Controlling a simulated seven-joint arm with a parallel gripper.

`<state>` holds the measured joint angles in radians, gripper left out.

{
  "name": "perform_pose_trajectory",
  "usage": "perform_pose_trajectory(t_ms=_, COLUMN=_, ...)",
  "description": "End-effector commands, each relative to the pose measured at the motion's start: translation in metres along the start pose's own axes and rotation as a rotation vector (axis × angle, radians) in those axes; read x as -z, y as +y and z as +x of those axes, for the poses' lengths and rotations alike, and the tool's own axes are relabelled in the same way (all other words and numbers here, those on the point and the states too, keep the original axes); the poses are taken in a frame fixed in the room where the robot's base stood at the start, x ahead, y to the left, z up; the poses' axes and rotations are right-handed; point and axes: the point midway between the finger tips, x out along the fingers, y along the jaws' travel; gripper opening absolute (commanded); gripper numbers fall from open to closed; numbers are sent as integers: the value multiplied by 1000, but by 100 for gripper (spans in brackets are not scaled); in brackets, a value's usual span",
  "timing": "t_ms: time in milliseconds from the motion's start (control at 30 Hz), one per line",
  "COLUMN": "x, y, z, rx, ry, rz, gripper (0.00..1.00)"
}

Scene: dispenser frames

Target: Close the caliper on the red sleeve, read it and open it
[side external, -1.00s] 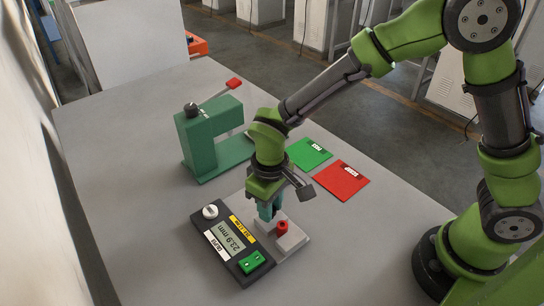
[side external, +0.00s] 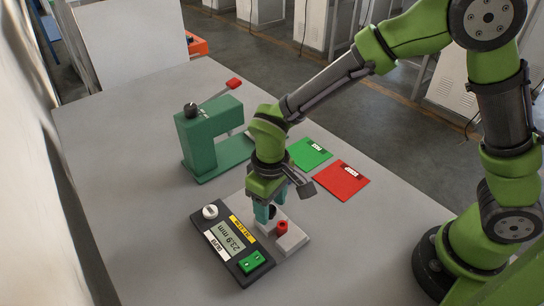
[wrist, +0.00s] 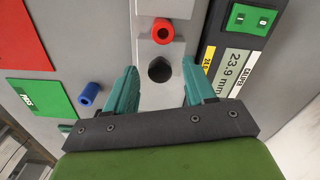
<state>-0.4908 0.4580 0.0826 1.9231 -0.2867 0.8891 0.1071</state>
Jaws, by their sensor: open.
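The red sleeve (side external: 282,227) stands upright on the grey caliper bed (side external: 296,240); it also shows in the wrist view (wrist: 162,31). The gauge box (side external: 233,240) beside the bed has a display (wrist: 236,72) reading 23.9 mm and a green switch (side external: 252,262). My gripper (wrist: 160,78) is open, its teal fingers on either side of the sliding block, apparently without gripping it. In the side view it partly hides that block.
A blue sleeve (wrist: 89,94) stands beside the green pass mat (wrist: 36,103). A red mat (side external: 341,181) lies next to it. A green press (side external: 211,143) with a red-tipped lever stands behind my gripper. The table's left side is clear.

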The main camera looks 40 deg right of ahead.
Motion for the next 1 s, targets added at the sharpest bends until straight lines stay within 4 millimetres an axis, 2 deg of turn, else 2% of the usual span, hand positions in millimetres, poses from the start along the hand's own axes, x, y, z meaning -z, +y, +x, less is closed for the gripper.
perform_pose_trajectory(t_ms=167, x=1, y=0, z=-33, rx=2, ry=7, rz=0, gripper=54)
perform_pose_trajectory(t_ms=400, x=1, y=0, z=-93, rx=2, ry=8, rz=1, gripper=54)
perform_pose_trajectory(t_ms=600, x=1, y=0, z=-135, rx=1, ry=5, rz=1, gripper=54)
perform_pose_trajectory(t_ms=800, x=0, y=0, z=-158, rx=0, ry=2, rz=-1, gripper=54)
perform_pose_trajectory(t_ms=1000, x=0, y=0, z=-162, rx=0, ry=0, rz=-1, gripper=54)
